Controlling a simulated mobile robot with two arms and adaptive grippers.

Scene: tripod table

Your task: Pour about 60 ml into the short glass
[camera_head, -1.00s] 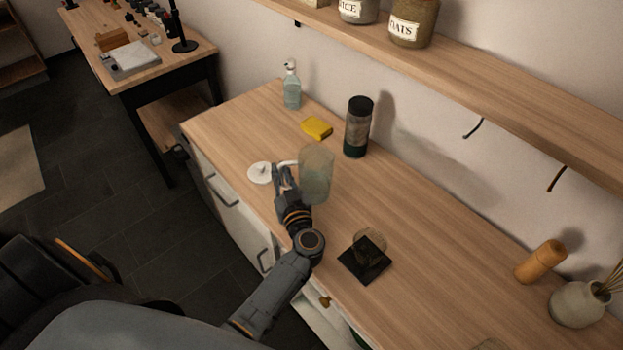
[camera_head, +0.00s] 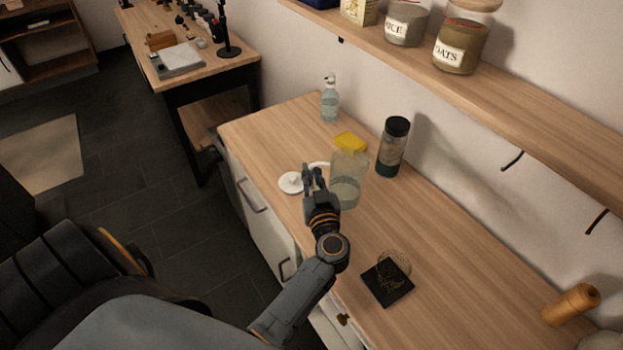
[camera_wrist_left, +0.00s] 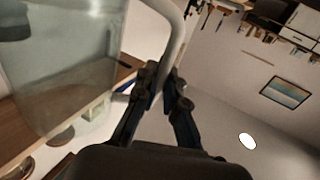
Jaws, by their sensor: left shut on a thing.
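A clear pitcher (camera_head: 349,168) with pale liquid in its lower part is near the middle of the head view. My left gripper (camera_head: 312,178) is shut on its pale handle, which also shows between the fingers in the left wrist view (camera_wrist_left: 176,48). The pitcher's clear wall (camera_wrist_left: 65,75) fills the left of that view. I cannot tell whether its base touches the counter. A low, round clear glass (camera_head: 396,260) shows at the far edge of a black coaster (camera_head: 387,284), nearer the front than the pitcher; its contents are unclear. My right gripper is not in view.
A white lid (camera_head: 290,183) lies left of the gripper. A yellow sponge (camera_head: 350,142), dark-capped bottle (camera_head: 393,147) and soap bottle (camera_head: 329,100) stand behind. A wooden mill (camera_head: 571,304) is at lower right. The counter (camera_head: 460,260) is clear between coaster and mill.

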